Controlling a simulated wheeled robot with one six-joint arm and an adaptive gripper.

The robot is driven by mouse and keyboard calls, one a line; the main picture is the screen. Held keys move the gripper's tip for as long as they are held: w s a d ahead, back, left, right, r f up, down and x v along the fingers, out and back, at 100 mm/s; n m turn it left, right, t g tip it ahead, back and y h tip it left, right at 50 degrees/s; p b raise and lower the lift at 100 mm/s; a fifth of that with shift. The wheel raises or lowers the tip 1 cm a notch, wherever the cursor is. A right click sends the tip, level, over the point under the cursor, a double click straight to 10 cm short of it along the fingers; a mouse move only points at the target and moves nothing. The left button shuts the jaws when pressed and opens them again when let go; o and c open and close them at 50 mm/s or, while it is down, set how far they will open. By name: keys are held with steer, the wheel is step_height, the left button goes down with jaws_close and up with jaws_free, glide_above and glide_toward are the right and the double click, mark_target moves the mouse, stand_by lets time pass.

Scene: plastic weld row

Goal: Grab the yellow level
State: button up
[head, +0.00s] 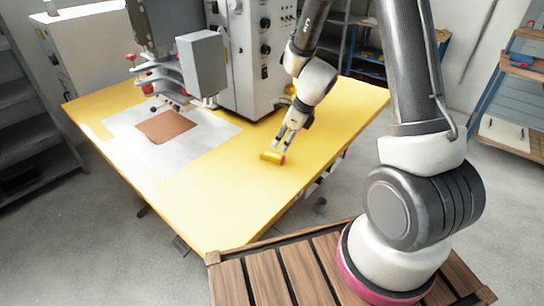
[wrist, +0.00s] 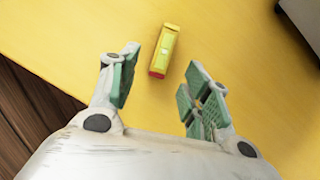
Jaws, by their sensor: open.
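The yellow level (head: 270,157) lies on the yellow tabletop, to the right of the grey sheet in the head view. It is a small yellow bar with a red end. In the wrist view the level (wrist: 165,48) lies ahead of the fingertips, between their lines, with its red end toward me. My gripper (head: 287,138) is above the table close to the level. In the wrist view my gripper (wrist: 160,75) is open, with green pads on both fingers and nothing between them. I cannot tell the exact height of the fingers above the table.
The yellow table (head: 225,185) is clear around the level. A grey sheet with a brown square (head: 166,126) lies to the left. A welding machine (head: 245,60) stands behind, its grey head (head: 202,63) overhanging the table. Shelves (head: 515,85) stand at right.

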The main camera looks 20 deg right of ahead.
mark_target(274, 155)
steer(key=shift+w+a+f, duration=0.1)
steer(key=shift+f, duration=0.35)
steer(key=x, duration=0.7)
steer(key=shift+w+r, duration=0.1)
steer(key=shift+w, duration=0.1)
jaws_close()
